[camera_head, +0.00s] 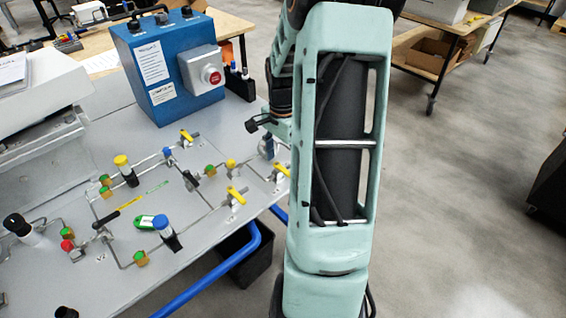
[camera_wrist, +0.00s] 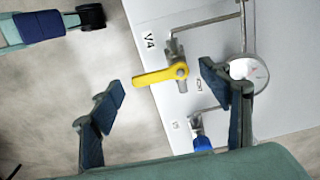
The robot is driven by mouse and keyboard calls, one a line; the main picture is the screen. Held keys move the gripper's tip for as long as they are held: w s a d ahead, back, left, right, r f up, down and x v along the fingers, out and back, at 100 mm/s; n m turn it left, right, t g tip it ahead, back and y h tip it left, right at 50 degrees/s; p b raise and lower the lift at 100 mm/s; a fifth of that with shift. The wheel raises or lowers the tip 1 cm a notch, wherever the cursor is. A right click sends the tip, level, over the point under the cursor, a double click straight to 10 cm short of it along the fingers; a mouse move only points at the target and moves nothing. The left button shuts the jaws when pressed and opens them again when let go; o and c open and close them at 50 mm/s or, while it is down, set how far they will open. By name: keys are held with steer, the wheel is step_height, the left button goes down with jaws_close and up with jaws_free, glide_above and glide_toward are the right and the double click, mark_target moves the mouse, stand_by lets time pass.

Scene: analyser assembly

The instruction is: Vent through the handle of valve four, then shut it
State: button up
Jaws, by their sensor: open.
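The yellow lever handle (camera_wrist: 158,76) of the valve marked V4 shows in the wrist view. It sits on a grey metal valve body (camera_wrist: 178,52) and points left, past the panel's edge. The handle lies across the valve body. My gripper (camera_wrist: 162,79) is open, with one dark finger on each side of the handle in the picture. No contact with the handle shows, and the gap in depth cannot be told. In the head view, my arm covers most of the gripper and I cannot make out valve four.
In the wrist view, a round gauge (camera_wrist: 248,72) is close by the right finger and a blue knob (camera_wrist: 202,144) lies below. The head view shows the grey panel (camera_head: 205,240) with several other valves and pipes, and a blue box (camera_head: 165,75) behind.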

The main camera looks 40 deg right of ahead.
steer(key=shift+c, duration=0.3)
steer(key=c, duration=1.1)
steer(key=shift+n, duration=0.3)
steer(key=n, duration=0.3)
steer(key=shift+w+d+p, duration=0.1)
steer(key=shift+d+p, duration=0.25)
steer(key=shift+d, duration=0.05)
steer(key=n, duration=0.3)
steer(key=d+n, duration=0.1)
steer(key=n, duration=0.1)
steer(key=shift+w+n+p, duration=0.3)
steer(key=shift+w, duration=0.05)
steer(key=n, duration=0.3)
steer(key=w+n, duration=0.1)
steer(key=shift+d+n, duration=0.25)
steer(key=shift+n, duration=0.05)
steer(key=shift+w+n+p, duration=0.2)
steer(key=shift+n+p, duration=0.05)
steer(key=shift+n, duration=0.75)
steer(key=shift+w+n+p, duration=0.2)
steer(key=shift+n, duration=1.1)
